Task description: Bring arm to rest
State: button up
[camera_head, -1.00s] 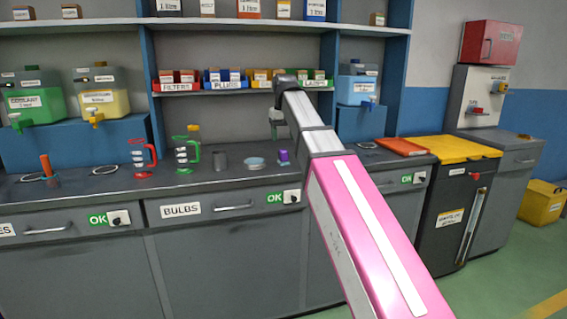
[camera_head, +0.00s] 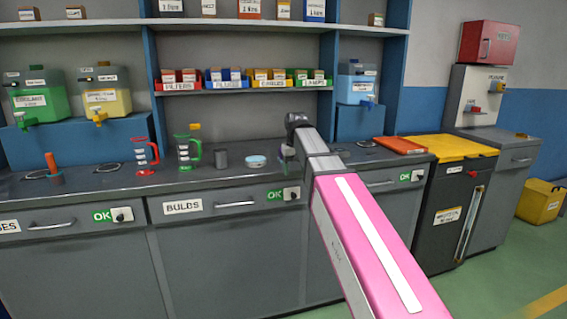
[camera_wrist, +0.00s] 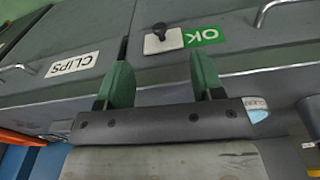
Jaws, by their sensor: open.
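My arm (camera_head: 362,225), pink with a grey forearm, reaches from the lower right towards the bench in the head view. Its dark wrist (camera_head: 296,121) is bent over the counter, right of the small pale blue-lidded dish. My gripper (camera_wrist: 161,82) shows two green fingers spread apart in the wrist view, with nothing between them.
Bins stand on the shelf (camera_head: 245,91) behind. A yellow-topped cabinet (camera_head: 450,147) is at right, with open green floor before it.

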jog(key=s+d+f+m, duration=0.1)
jog(key=s+d+f, duration=0.4)
jog(key=f, duration=0.7)
jog(key=s+d+f, duration=0.5)
jog(key=s+f, duration=0.2)
jog(key=f, duration=0.5)
jog(key=s+d+f+m, duration=0.1)
jog(key=s+d+f, duration=0.3)
jog(key=f, duration=0.8)
jog(key=shift+s+d+m+g, duration=0.3)
jog(key=shift+s+d, duration=0.1)
jog(key=shift+s, duration=0.55)
